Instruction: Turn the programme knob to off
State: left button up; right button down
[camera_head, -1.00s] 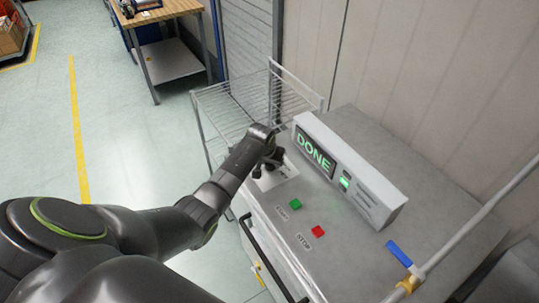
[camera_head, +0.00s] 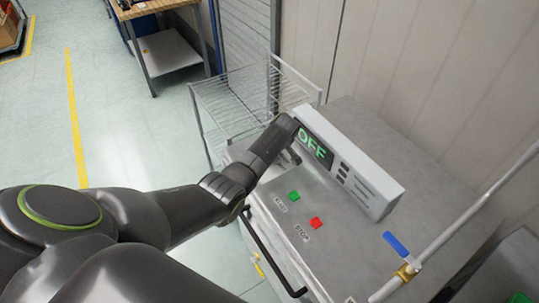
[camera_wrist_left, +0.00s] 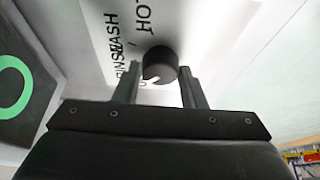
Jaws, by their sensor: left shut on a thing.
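The programme knob (camera_wrist_left: 160,64) is a dark round knob with a light mark on its face, on a white label plate (camera_wrist_left: 100,40) with black lettering. My left gripper (camera_wrist_left: 161,78) has one finger on each side of the knob and is shut on it. In the head view my left wrist (camera_head: 262,152) covers the knob and most of the gripper. The display (camera_head: 313,146) on the grey console reads OFF in green. Part of its green O also shows in the wrist view (camera_wrist_left: 14,84). My right gripper is not in view.
A green button (camera_head: 294,196) and a red button (camera_head: 316,223) sit on the metal top (camera_head: 350,240) near my wrist. A blue-handled valve (camera_head: 396,243) on a pipe stands at the right. A wire rack (camera_head: 225,105) stands behind the machine.

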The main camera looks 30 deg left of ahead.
pick_arm(q)
jog(key=shift+w+n+g+y+b, duration=0.15)
jog(key=shift+n+g+b, duration=0.3)
jog(key=shift+n, duration=0.55)
jog(key=shift+w+n+g+y+b, duration=0.2)
jog(key=shift+n+b, duration=0.4)
jog(key=shift+n, duration=0.4)
jog(key=shift+s+r, duration=0.1)
jog(key=shift+s, duration=0.05)
jog(key=o, duration=1)
jog(key=shift+d, duration=0.1)
jog(key=v, duration=1.7)
jog(key=shift+r, duration=0.25)
jog(key=shift+w, duration=0.25)
